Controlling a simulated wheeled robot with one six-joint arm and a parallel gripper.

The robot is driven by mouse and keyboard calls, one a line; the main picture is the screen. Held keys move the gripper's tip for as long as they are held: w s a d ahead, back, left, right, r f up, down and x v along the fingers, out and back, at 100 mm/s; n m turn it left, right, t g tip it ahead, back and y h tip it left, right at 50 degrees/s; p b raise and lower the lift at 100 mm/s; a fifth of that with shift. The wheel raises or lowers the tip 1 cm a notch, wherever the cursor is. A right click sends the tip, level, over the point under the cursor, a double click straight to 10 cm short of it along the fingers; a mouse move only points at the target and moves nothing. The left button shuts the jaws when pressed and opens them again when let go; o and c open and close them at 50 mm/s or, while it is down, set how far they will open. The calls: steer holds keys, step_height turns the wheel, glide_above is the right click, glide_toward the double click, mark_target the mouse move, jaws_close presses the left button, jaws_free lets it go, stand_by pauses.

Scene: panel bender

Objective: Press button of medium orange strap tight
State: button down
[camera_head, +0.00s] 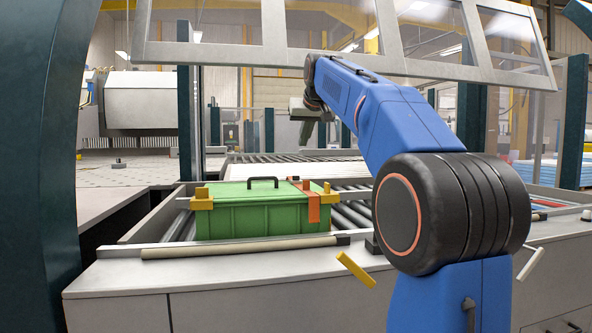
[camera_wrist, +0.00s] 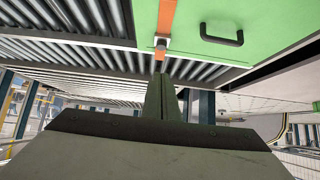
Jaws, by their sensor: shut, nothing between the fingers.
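A green toolbox (camera_head: 262,213) with a black handle sits on the rollers in the head view. Its lid also shows in the wrist view (camera_wrist: 270,15). An orange strap (camera_head: 313,208) runs over the lid and down the front at the right end.
Yellow brackets (camera_head: 202,199) sit at the box's corners. A metal roller bed (camera_head: 352,213) lies under and beside the box, with a pale rail (camera_head: 240,247) along the front. A framed glass guard (camera_head: 340,40) hangs above my arm. Dark posts stand at both sides.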

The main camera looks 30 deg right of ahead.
glide_above(298, 185)
steer(key=f, duration=0.7)
steer(key=shift+w+d, duration=0.2)
step_height(298, 185, down, 3)
steer(key=shift+r, duration=0.1)
steer(key=shift+f, duration=0.4)
